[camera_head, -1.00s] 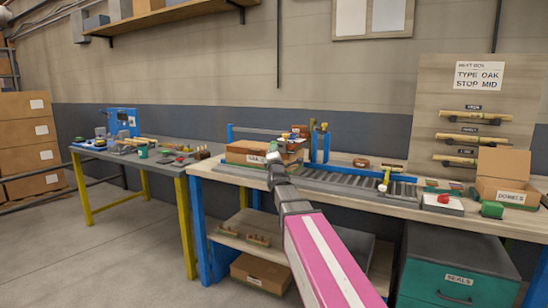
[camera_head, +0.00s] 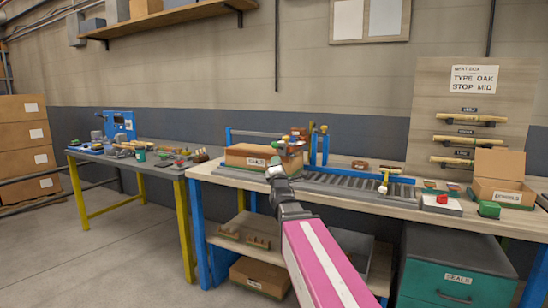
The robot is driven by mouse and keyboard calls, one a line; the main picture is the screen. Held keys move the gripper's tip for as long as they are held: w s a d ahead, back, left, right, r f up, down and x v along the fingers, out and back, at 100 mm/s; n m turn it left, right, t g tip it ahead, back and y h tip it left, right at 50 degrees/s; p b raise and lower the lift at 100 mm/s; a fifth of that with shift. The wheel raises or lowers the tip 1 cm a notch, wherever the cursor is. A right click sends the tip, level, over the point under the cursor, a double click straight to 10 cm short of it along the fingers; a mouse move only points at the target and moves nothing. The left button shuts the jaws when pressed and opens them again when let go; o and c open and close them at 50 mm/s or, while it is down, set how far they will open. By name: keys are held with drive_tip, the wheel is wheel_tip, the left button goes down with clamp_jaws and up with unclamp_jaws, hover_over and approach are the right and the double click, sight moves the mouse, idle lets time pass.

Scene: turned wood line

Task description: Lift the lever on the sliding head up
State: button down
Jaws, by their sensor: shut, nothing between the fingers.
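The sliding head (camera_head: 298,134) is a small reddish-brown block with dark parts on the blue frame (camera_head: 326,150) over the roller bench. Knobbed posts stand beside it, one with a yellowish knob (camera_head: 311,126); at this size I cannot tell which part is the lever or how it is set. My gripper (camera_head: 275,163) is shut and empty. In the picture it is just left of and below the head, in front of the cardboard box (camera_head: 240,157). The gap in depth between them is unclear, and my fingertips are small and partly blend with the box.
Rollers (camera_head: 350,185) run right along the bench, past a small upright with a white and yellow end (camera_head: 383,186). An open box (camera_head: 503,180) and a green block (camera_head: 489,209) are at the right. A second table (camera_head: 110,160) stands left.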

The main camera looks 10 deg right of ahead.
drive_tip(key=s, duration=0.3)
drive_tip(key=s+f, duration=0.1)
drive_tip(key=shift+s+a+f, duration=0.1)
drive_tip(key=shift+s+a, duration=0.1)
drive_tip(key=shift+a, duration=0.1)
